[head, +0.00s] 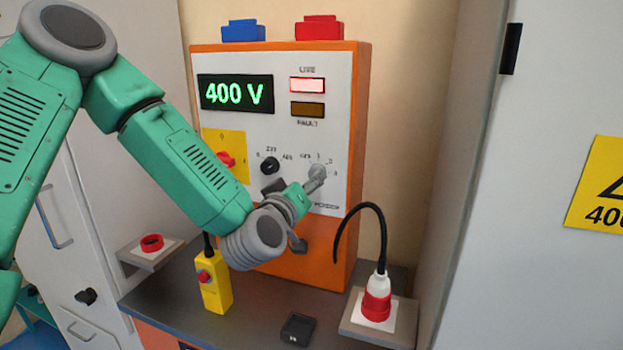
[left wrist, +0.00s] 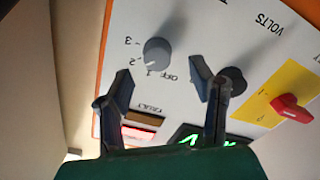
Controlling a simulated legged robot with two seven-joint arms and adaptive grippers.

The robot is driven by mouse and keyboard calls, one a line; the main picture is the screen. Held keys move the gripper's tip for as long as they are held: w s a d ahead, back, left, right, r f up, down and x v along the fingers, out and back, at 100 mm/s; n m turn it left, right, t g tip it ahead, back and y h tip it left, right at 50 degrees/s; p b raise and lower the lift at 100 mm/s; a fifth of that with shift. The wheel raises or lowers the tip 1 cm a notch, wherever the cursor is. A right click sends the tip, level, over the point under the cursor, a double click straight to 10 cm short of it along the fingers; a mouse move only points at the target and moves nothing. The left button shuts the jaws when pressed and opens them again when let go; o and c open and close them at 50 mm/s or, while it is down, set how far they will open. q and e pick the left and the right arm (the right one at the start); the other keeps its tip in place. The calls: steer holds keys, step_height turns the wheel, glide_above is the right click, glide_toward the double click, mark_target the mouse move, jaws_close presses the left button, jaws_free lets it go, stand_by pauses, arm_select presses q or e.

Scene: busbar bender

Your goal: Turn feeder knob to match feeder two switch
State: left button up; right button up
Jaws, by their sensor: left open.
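The feeder knob (head: 317,172) is a round grey knob on the white front of the orange cabinet, beside OFF, 1, 2 and 3 marks. In the left wrist view the grey knob (left wrist: 157,50) lies between and beyond my open fingers, with clear space on both sides. Its white mark lies on the 1–2 side; I cannot tell which number it meets. My left gripper (left wrist: 163,88) is open and empty; in the head view it is in front of the panel, just below and left of the knob. I cannot make out which switch is feeder two. My right gripper is not in view.
A black volts knob (head: 270,165) and a red switch on yellow (head: 226,160) sit left of the feeder knob. The display (head: 236,93) reads 400 V; the LIVE lamp (head: 308,86) is lit. A yellow pendant (head: 214,285) and a red plug with black cable (head: 376,300) stand below.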

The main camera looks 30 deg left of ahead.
arm_select(q)
steer(key=shift+v, duration=1.8)
steer(key=shift+a, duration=0.1)
